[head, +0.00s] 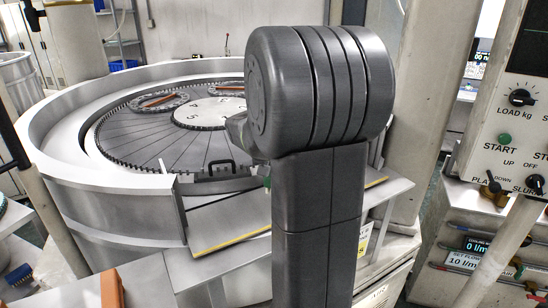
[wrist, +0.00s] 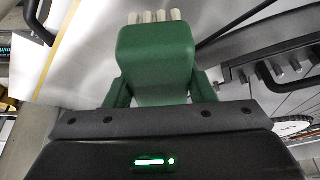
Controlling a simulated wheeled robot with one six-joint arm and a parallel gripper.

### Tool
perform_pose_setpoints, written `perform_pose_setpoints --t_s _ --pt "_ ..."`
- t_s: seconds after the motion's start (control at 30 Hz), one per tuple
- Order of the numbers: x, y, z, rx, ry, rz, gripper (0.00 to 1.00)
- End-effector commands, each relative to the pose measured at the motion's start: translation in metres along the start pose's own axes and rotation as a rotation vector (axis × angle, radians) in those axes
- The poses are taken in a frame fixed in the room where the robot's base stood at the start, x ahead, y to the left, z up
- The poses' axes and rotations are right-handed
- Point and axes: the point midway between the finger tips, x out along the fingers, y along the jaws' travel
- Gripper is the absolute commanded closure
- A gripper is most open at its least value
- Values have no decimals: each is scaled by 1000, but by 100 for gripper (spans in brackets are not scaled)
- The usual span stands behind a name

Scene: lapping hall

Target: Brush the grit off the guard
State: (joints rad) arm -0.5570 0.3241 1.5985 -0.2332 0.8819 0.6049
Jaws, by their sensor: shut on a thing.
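My gripper (wrist: 162,92) is shut on a green brush (wrist: 156,55) in the wrist view. The brush's pale bristle tufts (wrist: 154,16) point away from me, toward the top of the picture. Behind them is a pale sloping panel with a yellow edge, which looks like the guard (wrist: 82,60). In the head view the guard (head: 230,220) shows as a grey plate with a yellow strip along its near edge, in front of the round machine. My arm hides its middle and my gripper there. I cannot make out grit or whether the bristles touch the guard.
The round lapping machine (head: 75,180) has a raised pale rim and a dark slatted plate (head: 150,135) with ringed carriers. A control panel (head: 515,130) with knobs stands at the right. An orange-brown block (head: 112,290) is at the lower left. Posts stand close on both sides.

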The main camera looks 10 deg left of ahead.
Motion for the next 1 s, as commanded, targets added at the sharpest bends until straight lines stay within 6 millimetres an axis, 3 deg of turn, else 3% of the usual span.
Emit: perform_pose_setpoints --t_s 0.3,1.0 --pt "-27 8 -14 1 1 1 72" --pt "-28 10 -14 1 1 1 72"
